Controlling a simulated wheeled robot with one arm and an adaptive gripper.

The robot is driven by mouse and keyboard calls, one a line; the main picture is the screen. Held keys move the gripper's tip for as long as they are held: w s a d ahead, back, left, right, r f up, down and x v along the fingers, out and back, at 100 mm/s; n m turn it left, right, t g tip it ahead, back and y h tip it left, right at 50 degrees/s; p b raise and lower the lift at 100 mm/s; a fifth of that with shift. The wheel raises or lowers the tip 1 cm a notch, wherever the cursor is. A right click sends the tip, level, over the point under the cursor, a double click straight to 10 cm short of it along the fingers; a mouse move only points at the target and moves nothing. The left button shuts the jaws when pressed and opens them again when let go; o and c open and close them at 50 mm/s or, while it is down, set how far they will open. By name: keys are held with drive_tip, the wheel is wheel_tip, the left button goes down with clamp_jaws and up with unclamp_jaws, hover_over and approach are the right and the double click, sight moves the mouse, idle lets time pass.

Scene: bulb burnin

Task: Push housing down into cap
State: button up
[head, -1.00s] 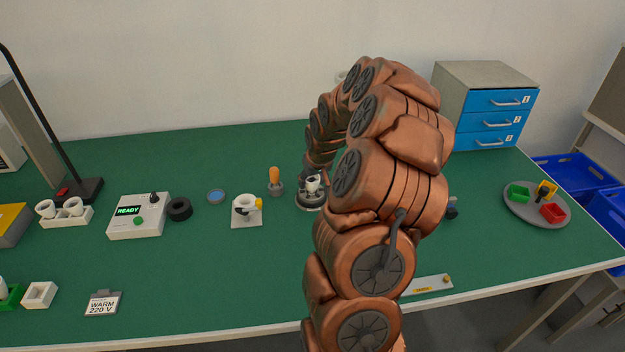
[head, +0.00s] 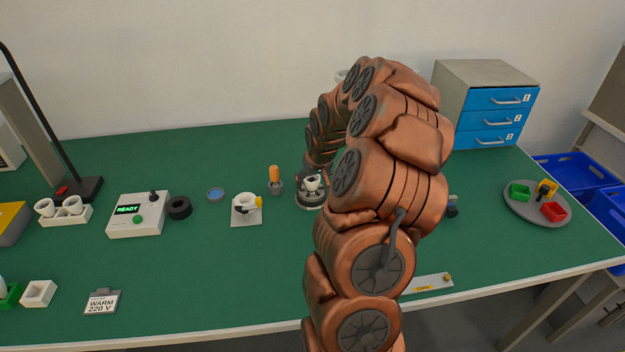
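A small white part (head: 312,183), which looks like the housing, sits at a dark round holder (head: 310,201) with a pale base near the middle of the table. My arm reaches over the table and comes down at this holder. My gripper (head: 313,177) is mostly hidden behind my arm and too small to read; it is at or just above the white part. I cannot make out the cap or whether the housing is seated in it.
An orange-handled screwdriver (head: 274,178) stands left of the holder. A grey tray (head: 527,211) with coloured bins and a drawer cabinet (head: 487,95) are at right.

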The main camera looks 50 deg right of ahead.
drive_tip(key=shift+o, duration=0.2)
drive_tip(key=v, duration=1.2)
idle(0.6)
